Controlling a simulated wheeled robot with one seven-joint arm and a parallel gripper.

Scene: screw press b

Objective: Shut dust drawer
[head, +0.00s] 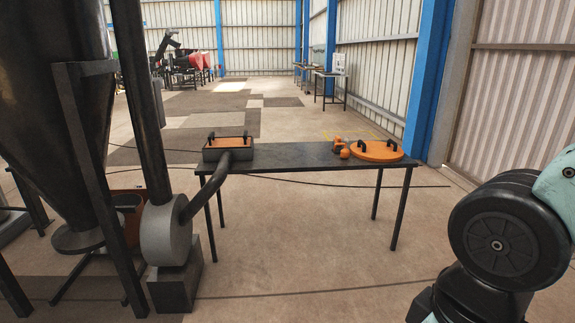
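An orange box-like part with a dark front piece (128,206) shows low on the left, behind the dark stand legs of the cyclone (55,120). It looks like the dust drawer, but the legs and pipe cover much of it, so I cannot tell how far open it is. My arm shows at the right edge, with a large dark joint and pale green links. My gripper is outside the picture.
A dark table (290,158) holds a grey box with an orange handled top (228,143), a round orange handled lid (377,150) and small orange parts (343,148). A grey blower (166,235) stands left. Cables cross the floor. Floor before the table is clear.

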